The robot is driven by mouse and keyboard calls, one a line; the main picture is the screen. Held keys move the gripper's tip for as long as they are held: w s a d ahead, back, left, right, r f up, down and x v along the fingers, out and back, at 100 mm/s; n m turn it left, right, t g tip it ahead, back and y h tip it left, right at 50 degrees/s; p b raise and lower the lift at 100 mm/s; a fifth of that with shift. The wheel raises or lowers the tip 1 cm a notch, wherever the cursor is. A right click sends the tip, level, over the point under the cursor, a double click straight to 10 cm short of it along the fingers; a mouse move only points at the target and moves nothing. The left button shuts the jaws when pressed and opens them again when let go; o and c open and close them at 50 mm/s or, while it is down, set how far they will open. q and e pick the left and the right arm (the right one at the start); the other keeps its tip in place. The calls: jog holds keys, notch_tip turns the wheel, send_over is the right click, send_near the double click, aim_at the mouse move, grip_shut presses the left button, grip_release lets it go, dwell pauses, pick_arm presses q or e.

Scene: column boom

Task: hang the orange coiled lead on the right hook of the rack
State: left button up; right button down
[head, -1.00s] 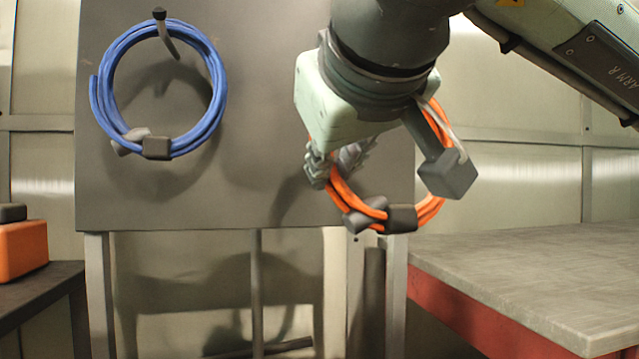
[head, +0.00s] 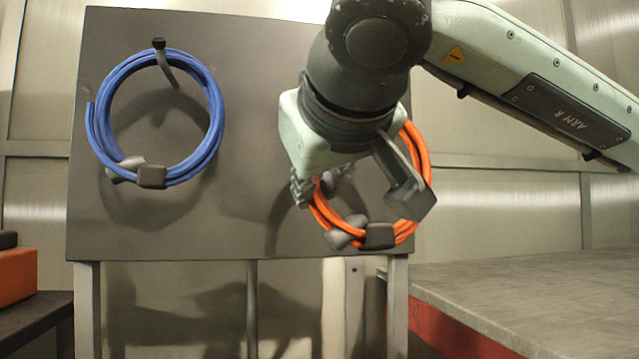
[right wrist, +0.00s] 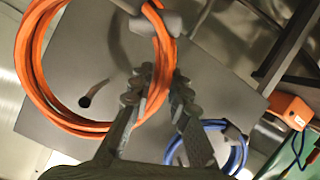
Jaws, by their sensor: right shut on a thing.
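The orange coiled lead (head: 421,170) is in my right gripper (head: 318,186), in front of the right part of the grey rack panel (head: 245,150). In the right wrist view, the fingers (right wrist: 157,92) are shut on one side of the orange coil (right wrist: 32,72). A dark hook (right wrist: 88,97) shows within the loop's outline there; I cannot tell whether the loop is around it or only in front. In the head view my arm and gripper hide this right hook. My left gripper is out of view.
A blue coiled lead (head: 216,130) hangs on the left hook (head: 159,44). A grey-topped workbench (head: 540,290) stands at the right. An orange case (head: 18,274) sits on a dark table (head: 40,312) at the left. The panel between the coils is clear.

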jog(key=shift+w+a, duration=0.25)
jog(key=shift+w, duration=0.95)
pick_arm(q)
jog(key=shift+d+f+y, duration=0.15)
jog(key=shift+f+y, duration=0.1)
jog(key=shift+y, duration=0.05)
pick_arm(e)
jog(key=x, duration=0.5)
jog(key=shift+w+a, duration=0.2)
jog(key=shift+w, duration=0.05)
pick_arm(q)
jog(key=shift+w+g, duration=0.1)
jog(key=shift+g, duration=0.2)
pick_arm(e)
jog(key=c, duration=1.4)
grip_release()
jog(key=shift+f, duration=0.1)
jog(key=shift+o, duration=0.2)
jog(key=shift+s, duration=0.1)
